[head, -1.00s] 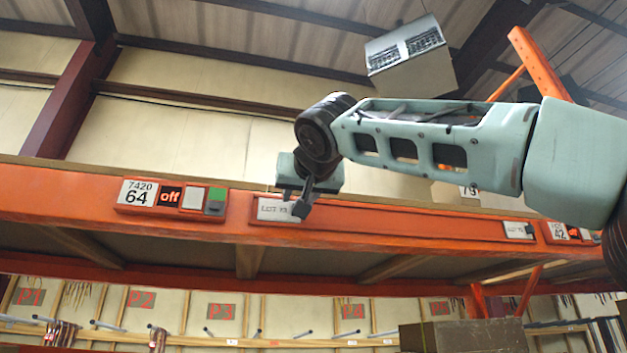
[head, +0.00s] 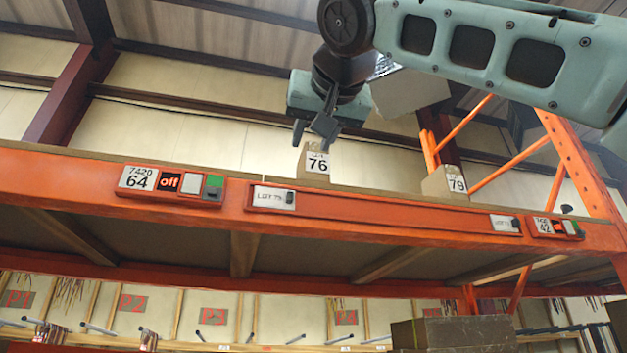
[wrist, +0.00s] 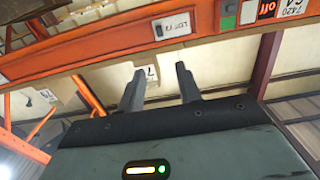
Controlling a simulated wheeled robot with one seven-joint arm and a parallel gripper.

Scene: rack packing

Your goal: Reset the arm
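My gripper (head: 313,132) hangs from my raised arm, above the top edge of the orange shelf beam in the head view. In the wrist view its two dark fingers (wrist: 160,84) stand apart with nothing held between them. The box labelled 76 (head: 316,164) sits on the shelf just below the gripper in the head view. In the wrist view a partly hidden box label (wrist: 151,73) shows behind the fingers.
The orange beam (head: 385,211) carries the 7420 64 panel (head: 171,183) at left, lot tags and a 42 panel (head: 556,228). A box labelled 79 (head: 445,182) stands further right. An orange upright (head: 570,160) rises at far right.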

